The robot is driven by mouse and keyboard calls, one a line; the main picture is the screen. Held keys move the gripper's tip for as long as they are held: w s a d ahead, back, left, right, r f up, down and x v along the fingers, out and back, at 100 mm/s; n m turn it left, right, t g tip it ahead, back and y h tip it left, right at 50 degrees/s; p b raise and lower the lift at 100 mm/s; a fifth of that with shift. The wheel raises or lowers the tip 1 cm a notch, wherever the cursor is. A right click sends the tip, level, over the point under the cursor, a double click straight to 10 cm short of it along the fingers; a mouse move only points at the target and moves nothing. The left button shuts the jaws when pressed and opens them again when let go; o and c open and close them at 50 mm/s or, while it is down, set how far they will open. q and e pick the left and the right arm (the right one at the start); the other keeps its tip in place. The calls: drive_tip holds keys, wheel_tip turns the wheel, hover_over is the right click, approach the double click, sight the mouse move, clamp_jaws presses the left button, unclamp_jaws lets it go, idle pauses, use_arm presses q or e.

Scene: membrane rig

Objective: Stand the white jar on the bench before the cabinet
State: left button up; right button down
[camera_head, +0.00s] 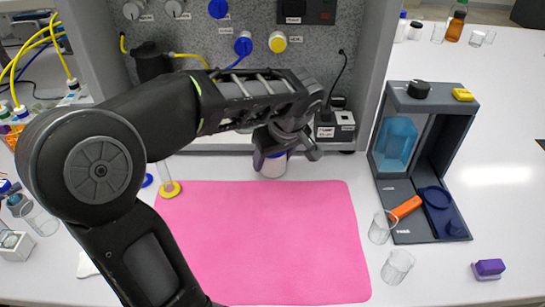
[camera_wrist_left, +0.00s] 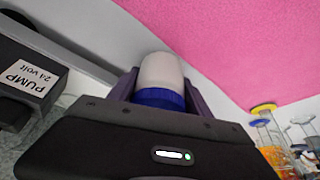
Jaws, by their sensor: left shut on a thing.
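The white jar (camera_head: 273,167) has a blue lid and is upright at the back edge of the pink mat (camera_head: 265,240), in front of the cabinet (camera_head: 240,55). My left gripper (camera_head: 285,152) comes down over it from above and is shut on it at the lid. In the left wrist view the jar's white body (camera_wrist_left: 160,72) and blue lid (camera_wrist_left: 160,99) show between the two fingers (camera_wrist_left: 158,90). The jar's base looks at or very close to the bench (camera_head: 200,168); I cannot tell whether it touches. My right gripper is not in view.
A dark grey stand (camera_head: 425,190) with an orange piece is on the right, with two clear beakers (camera_head: 397,267) before it. A purple block (camera_head: 488,268) lies further right. A pump box (camera_head: 335,125) stands behind the jar. The pink mat is clear.

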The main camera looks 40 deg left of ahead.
use_arm(q)
drive_tip(key=shift+f+b, duration=0.45)
drive_tip(key=o, duration=1.4)
drive_tip(key=shift+o, duration=0.2)
drive_tip(key=shift+r, duration=0.1)
drive_tip(key=shift+v, duration=3.9)
